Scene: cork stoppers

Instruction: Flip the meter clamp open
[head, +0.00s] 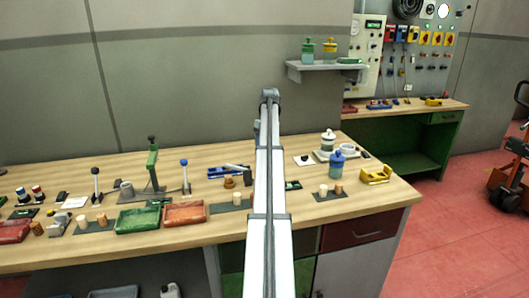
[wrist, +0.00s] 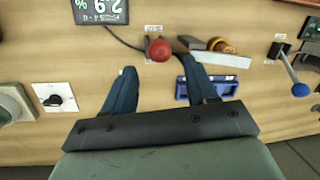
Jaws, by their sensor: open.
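The meter (wrist: 100,10) has a dark display with light digits, upside down at the top edge of the wrist view. In the head view it shows as a small dark box (head: 292,184) beside my arm. A dark cable runs from it toward the clamp, whose round red knob (wrist: 160,50) is seen from above; its lever and base are mostly hidden. My gripper (wrist: 158,66) is open, its two blue fingers apart, with the red knob just beyond and between the tips. I cannot tell whether they touch. My arm hides the clamp and gripper in the head view.
A blue-knobbed lever (wrist: 300,90) stands further right. A black dial on a white plate (wrist: 56,100) lies left. Bare wood separates them.

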